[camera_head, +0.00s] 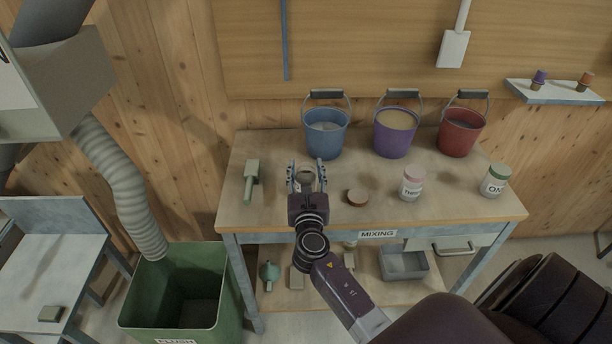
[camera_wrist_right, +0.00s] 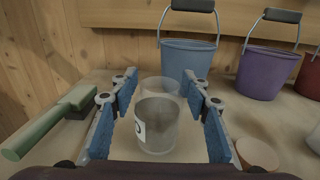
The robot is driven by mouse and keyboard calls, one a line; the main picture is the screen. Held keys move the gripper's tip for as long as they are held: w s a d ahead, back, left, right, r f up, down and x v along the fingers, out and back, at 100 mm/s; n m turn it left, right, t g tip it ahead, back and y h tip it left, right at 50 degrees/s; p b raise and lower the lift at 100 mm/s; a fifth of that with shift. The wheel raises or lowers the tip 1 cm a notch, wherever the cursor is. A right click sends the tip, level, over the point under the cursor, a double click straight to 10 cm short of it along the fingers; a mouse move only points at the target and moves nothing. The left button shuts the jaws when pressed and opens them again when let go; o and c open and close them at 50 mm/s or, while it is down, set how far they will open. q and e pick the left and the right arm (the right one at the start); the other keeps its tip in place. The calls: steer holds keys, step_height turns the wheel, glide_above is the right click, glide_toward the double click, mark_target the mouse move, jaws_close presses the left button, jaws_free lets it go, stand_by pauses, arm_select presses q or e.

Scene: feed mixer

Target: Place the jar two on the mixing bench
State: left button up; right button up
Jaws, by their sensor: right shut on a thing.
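The clear, lidless jar (camera_wrist_right: 157,125) is upright between the blue fingers of my right gripper (camera_wrist_right: 160,118) in the wrist view. Its label shows only in part at the left side, and there is grey content inside; by elimination it is jar two. In the head view my right gripper (camera_head: 307,178) is shut on this jar (camera_head: 306,180), over the left part of the mixing bench (camera_head: 290,218). I cannot tell whether the jar's base touches the top. My left gripper is not in view.
Blue (camera_head: 325,140), purple (camera_head: 394,142) and red (camera_head: 459,138) buckets stand along the back. A brown lid (camera_head: 357,196), pink-lidded jar (camera_head: 411,184) and green-lidded jar (camera_head: 494,180) are to the right. A green-handled tool (camera_head: 251,182) lies left. A green bin (camera_head: 150,295) stands at lower left.

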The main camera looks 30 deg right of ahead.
steer(key=shift+w+f, duration=0.1)
steer(key=shift+f, duration=0.65)
steer(key=shift+f, duration=0.15)
steer(key=o, duration=1.4)
